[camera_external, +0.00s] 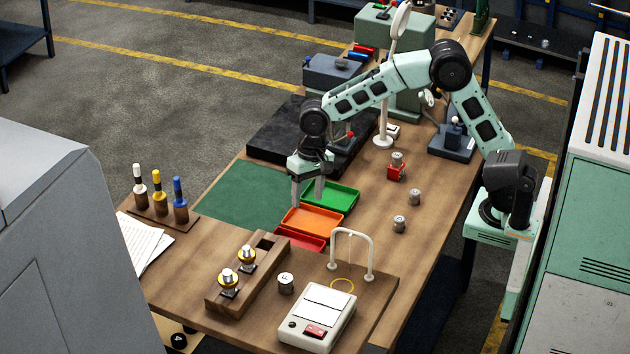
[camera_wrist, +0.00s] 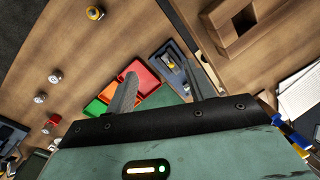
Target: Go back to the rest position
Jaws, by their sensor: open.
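My gripper (camera_external: 307,190) is open and empty. Its two fingers point down above the trays and the green mat, in the middle of the wooden bench. In the wrist view the fingers (camera_wrist: 162,95) are spread apart with nothing between them. My arm reaches over from its base at the right and bends down at the wrist.
Green (camera_external: 341,196), orange (camera_external: 313,220) and red (camera_external: 300,238) trays lie near my gripper. A white lamp (camera_external: 383,120), a dark block (camera_external: 272,135) and metal parts (camera_external: 400,224) stand around. A wooden rack (camera_external: 232,302), wire arch (camera_external: 350,232) and white device (camera_external: 318,315) are in front.

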